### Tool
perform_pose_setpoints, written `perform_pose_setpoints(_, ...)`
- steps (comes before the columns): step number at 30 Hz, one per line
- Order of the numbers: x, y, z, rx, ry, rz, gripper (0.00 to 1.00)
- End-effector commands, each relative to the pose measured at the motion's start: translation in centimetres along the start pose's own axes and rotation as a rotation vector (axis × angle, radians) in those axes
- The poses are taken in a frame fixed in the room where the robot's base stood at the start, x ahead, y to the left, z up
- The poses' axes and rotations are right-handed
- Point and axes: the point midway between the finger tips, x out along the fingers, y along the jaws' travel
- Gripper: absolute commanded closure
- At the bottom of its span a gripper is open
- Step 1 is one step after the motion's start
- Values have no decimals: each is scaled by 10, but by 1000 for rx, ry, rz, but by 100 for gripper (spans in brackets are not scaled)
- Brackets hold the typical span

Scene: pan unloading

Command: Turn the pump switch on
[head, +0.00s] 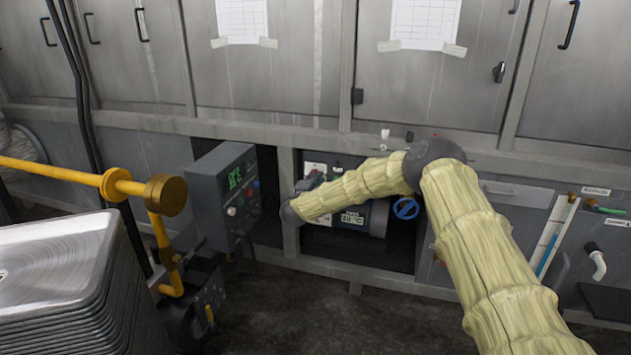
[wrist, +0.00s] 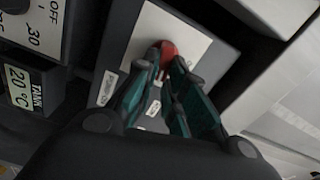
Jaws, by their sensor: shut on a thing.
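A red switch (wrist: 168,47) sits on a white plate (wrist: 190,33) on a grey box in the wrist view. I take it as the pump switch, but the small labels beside it are too blurred to read. My gripper (wrist: 166,68) has its two green-and-black fingers closed around the red switch. The fingers hide part of the switch, so its exact position is unclear. In the head view, my arm reaches into the open bay, and the white plate (head: 316,168) shows partly behind my wrist.
A tank display reading 20 °C (wrist: 22,88) and an OFF/30 dial panel (wrist: 40,25) lie left of the switch in the wrist view. In the head view, a grey control box (head: 222,195) juts out left of the bay. Yellow pipes (head: 70,178) and stacked trays (head: 60,270) stand further left.

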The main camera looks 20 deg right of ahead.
Motion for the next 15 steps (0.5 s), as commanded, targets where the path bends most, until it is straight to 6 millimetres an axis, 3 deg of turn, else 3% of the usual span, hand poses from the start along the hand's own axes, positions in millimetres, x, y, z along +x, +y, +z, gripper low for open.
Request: perform_pose_setpoints(15,0,8,-2,185,4,4,100)
